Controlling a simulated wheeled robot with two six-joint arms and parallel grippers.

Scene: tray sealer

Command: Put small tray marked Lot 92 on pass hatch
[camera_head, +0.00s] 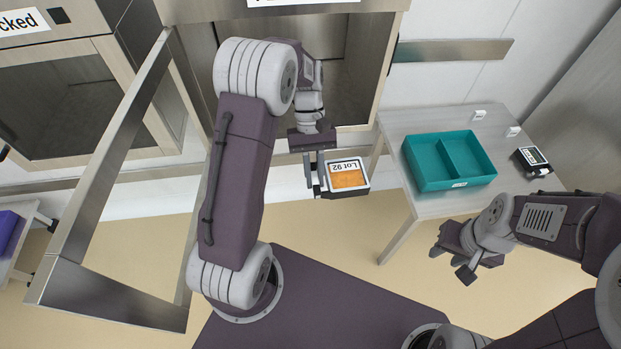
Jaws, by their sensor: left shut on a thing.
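The small tray marked Lot 92 (347,177) is dark-edged with an orange filling and a white label. It is held in the air in front of the open wall compartment (352,85). My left gripper (319,186) is shut on the tray's left side. The compartment has a wooden frame; the sign above it is cut off by the picture's top, so I cannot read whether it is the pass hatch. My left arm hides much of its opening. My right gripper (453,262) is open and empty at the right, in front of the table.
A framed door (100,165) stands swung open at the left. A closed window unit with a sign ending in "cked" (62,95) is at the far left. A pale table (395,130) at right carries a teal two-part bin (418,180) and another small dark tray (532,159).

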